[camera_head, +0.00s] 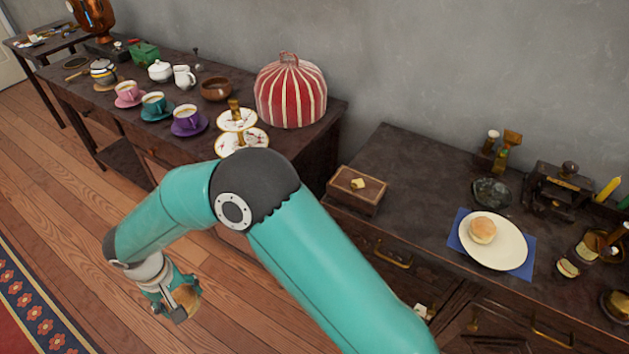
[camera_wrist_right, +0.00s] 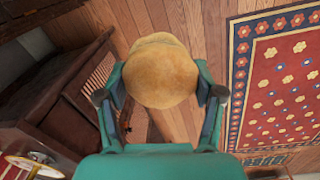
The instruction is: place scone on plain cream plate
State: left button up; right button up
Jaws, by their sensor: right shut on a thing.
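My right gripper (camera_head: 178,303) is shut on a scone (camera_head: 189,297), held out over the wooden floor, in front of the long sideboard. In the right wrist view the round golden scone (camera_wrist_right: 160,68) sits between the two fingers of the gripper (camera_wrist_right: 160,95). A plain cream plate (camera_head: 508,251) lies on a blue napkin on the right cabinet, far from the gripper. Another scone (camera_head: 482,230) rests on the left part of that plate. My left gripper is not in view.
A tiered stand with floral plates (camera_head: 257,139) and a red striped cosy (camera_head: 290,92) are on the sideboard (camera_head: 320,125), with cups farther left. A wooden box (camera_head: 357,190) stands at the right cabinet's left end. Small items crowd the plate's right; the cabinet top behind the box is bare.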

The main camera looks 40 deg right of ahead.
aim_at(506, 245)
jog(key=z, duration=0.2)
jog(key=k, duration=1.05)
jog(key=z, duration=1.2)
jog(key=i, duration=1.15)
jog(key=z, duration=0.1)
